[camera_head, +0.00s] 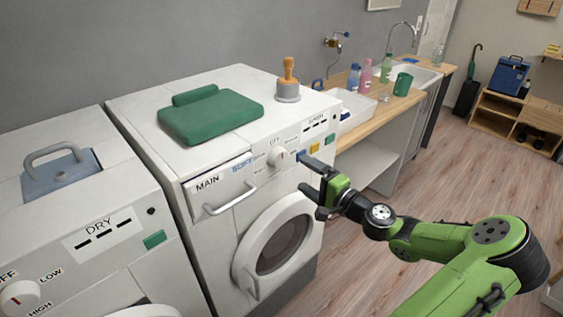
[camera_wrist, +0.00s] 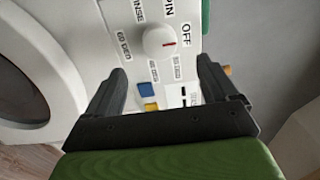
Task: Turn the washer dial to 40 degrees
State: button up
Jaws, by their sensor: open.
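The washer dial is a round white knob (camera_head: 276,157) on the front panel of the white washer (camera_head: 235,180). In the wrist view the dial (camera_wrist: 159,42) has a red mark pointing right, towards the OFF label. Small temperature labels sit around its left and lower sides; their figures are hard to read. RINSE and SPIN labels are above. My gripper (camera_head: 309,177) is open and empty in front of the panel, to the right of and below the dial. In the wrist view my gripper (camera_wrist: 160,78) has its fingers spread, with the dial beyond the tips, apparently untouched.
Blue and yellow buttons (camera_wrist: 149,91) sit below the dial in the wrist view. A drawer handle (camera_head: 229,199) juts out left of the dial. The round door (camera_head: 282,245) is below. A dryer (camera_head: 80,220) stands left.

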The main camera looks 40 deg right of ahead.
aim_at(282, 160)
jog(key=w, duration=0.9)
jog(key=shift+w+a, duration=0.15)
jog(key=shift+w, duration=0.15)
jog(key=shift+c, duration=0.3)
jog(key=c, duration=1)
jog(key=shift+m, duration=0.3)
